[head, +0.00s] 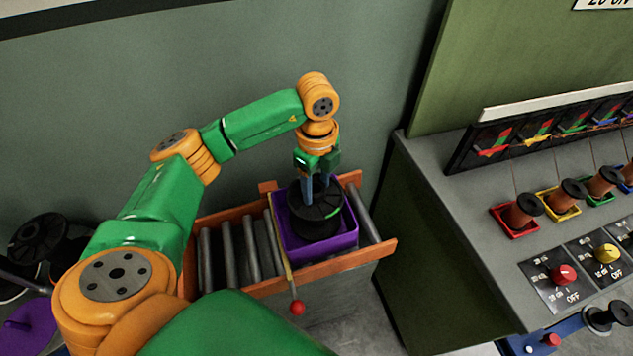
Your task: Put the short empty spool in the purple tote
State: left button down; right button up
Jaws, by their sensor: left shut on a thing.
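The purple tote (348,242) stands on a roller conveyor with orange side rails. The black spool (308,216) is inside the tote's walls, with its round flange facing up. My left gripper (316,192) points down from above and is shut on the spool at its middle. The spool's lower part is hidden by its flange and the tote wall, so I cannot tell if it touches the tote floor. My right gripper is not in view.
The conveyor's rollers (228,252) are bare left of the tote. A red-knobbed lever (297,307) sticks out in front. A grey console (440,190) at right holds several spools in coloured trays and knobs. Another black spool (38,238) is at far left.

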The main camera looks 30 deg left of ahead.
pick_arm(q)
jog(key=shift+f+b, duration=0.5)
jog(key=shift+f, duration=0.1)
jog(key=shift+c, duration=1.1)
grip_release()
jog(key=shift+r+p, duration=0.7)
jog(key=shift+r, duration=0.15)
notch_tip(320, 180, up, 12)
jog(key=shift+f+p, duration=0.15)
jog(key=shift+p, duration=0.25)
